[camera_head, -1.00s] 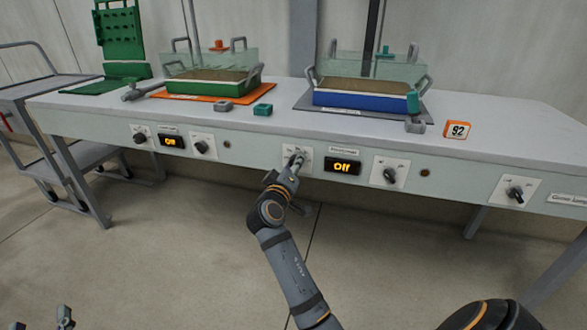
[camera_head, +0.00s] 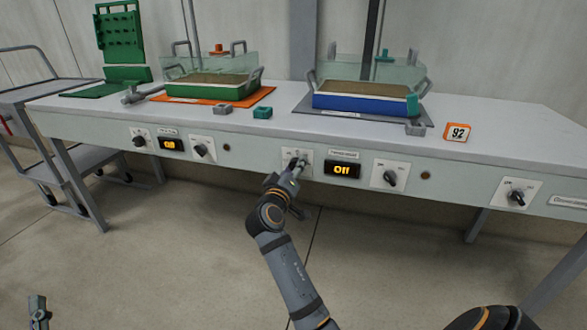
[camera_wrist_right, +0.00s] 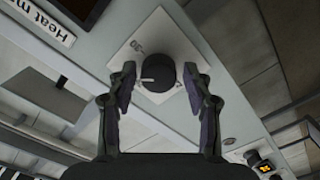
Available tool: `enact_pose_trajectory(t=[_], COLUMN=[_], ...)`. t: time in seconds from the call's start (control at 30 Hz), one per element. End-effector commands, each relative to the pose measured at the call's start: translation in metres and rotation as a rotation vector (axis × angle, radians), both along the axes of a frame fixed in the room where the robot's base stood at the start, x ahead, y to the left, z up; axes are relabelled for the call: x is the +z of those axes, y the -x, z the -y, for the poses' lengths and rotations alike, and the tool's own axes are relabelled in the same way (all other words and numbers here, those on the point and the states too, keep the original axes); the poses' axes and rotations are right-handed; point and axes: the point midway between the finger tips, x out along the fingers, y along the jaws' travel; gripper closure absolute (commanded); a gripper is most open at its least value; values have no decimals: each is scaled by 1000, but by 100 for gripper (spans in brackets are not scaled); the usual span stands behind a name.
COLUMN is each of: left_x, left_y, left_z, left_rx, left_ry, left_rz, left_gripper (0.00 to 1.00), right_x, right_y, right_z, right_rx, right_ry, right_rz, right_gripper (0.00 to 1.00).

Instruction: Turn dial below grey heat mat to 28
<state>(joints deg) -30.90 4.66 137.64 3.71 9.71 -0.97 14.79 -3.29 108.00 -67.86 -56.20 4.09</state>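The grey heat mat (camera_head: 303,106) lies on the bench under a blue tray (camera_head: 362,104). Below it, on the bench front, a display (camera_head: 342,169) reads "Off". The black round dial (camera_wrist_right: 157,74) with a white pointer line sits on a white plate (camera_wrist_right: 136,52) left of that display; in the head view my gripper mostly hides it. My right gripper (camera_head: 297,164) is at this dial. In the right wrist view its fingers (camera_wrist_right: 157,82) are apart on both sides of the dial, with small gaps showing. My left gripper (camera_head: 38,308) is at the lower left, away from the bench; its fingers are unclear.
Another knob (camera_head: 390,177) is right of the display, and one more (camera_head: 516,197) farther right. An orange mat (camera_head: 262,97) with a green tray is at left, above its own display (camera_head: 171,144) and knobs. An orange tag (camera_head: 458,132) stands on the bench. A cart is far left.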

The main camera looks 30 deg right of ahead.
Motion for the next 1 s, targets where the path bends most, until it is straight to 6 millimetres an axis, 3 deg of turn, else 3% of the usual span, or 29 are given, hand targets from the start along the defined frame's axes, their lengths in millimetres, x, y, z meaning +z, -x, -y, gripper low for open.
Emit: enact_pose_trajectory(t=[0.37,0.8,1.0], left_x=[0,0,0], left_y=[0,0,0], left_z=[0,0,0], left_rx=[-1,0,0], left_ry=[-1,0,0], left_rz=[-3,-2,-2], left_gripper=[47,47,47], right_x=[6,91,101], right_y=[0,0,0], right_z=[0,0,0], right_rx=[1,0,1], right_ry=[2,2,1], right_rz=[5,7,2], right_gripper=[41,41,41])
